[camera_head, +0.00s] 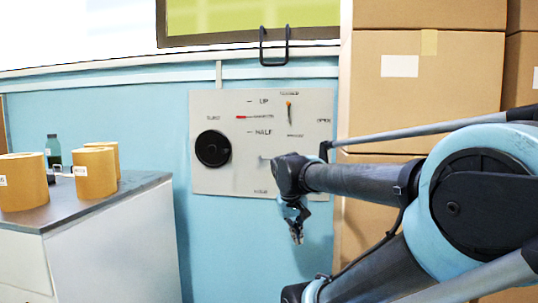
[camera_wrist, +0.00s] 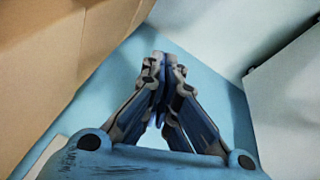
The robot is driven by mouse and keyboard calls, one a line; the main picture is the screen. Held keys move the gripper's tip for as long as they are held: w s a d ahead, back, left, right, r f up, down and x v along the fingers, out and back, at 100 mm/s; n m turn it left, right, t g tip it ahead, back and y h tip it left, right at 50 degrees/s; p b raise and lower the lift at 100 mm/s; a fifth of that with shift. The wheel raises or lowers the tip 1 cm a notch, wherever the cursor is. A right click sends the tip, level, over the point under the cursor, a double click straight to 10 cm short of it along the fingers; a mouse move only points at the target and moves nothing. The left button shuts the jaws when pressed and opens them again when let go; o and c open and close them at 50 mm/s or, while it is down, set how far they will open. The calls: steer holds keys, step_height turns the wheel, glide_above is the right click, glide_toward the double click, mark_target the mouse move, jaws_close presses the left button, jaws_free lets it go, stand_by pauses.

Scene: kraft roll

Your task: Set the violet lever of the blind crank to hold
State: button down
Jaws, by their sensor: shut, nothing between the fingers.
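A pale control panel (camera_head: 235,175) is fixed to the blue wall. I cannot make out a violet lever; my wrist covers the panel's lower right part. The small labels are too blurred to read surely. My gripper (camera_head: 297,236) hangs below the panel's lower right corner, pointing down, shut and empty.
Stacked cardboard boxes (camera_head: 420,100) stand right of the panel, close to my arm. At left, a white cabinet with a grey top (camera_head: 130,188) holds brown rolls (camera_head: 93,172) and a dark green bottle (camera_head: 53,150). A black bracket (camera_head: 274,62) hangs above the panel.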

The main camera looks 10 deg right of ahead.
steer(key=w+a+r+t+h, duration=0.1)
steer(key=w+a+r, duration=0.3)
steer(key=w+r, duration=0.6)
steer(key=w+a+r+t+h, duration=0.2)
steer(key=w+a+r, duration=0.1)
steer(key=w+r, duration=0.8)
steer(key=w+a+r+t+h, duration=0.2)
steer(key=w+a+r, duration=0.2)
steer(key=w+r, duration=0.6)
steer(key=shift+w+a+r+m+h, duration=0.2)
steer(key=shift+a+m+h, duration=0.1)
steer(key=shift+m, duration=0.1)
steer(key=x, duration=1)
steer(key=shift+d+f, duration=0.2)
steer(key=shift+f, duration=0.1)
steer(key=shift+s+d+f, duration=0.2)
steer(key=shift+d+f, duration=0.05)
steer(key=shift+f, duration=0.2)
steer(key=shift+s+d+f, duration=0.2)
steer(key=shift+d+f, duration=0.1)
steer(key=shift+f, duration=0.15)
steer(key=shift+d+f, duration=0.3)
steer(key=shift+f, duration=0.25)
steer(key=shift+s+a, duration=0.1)
steer(key=shift+a, duration=0.05)
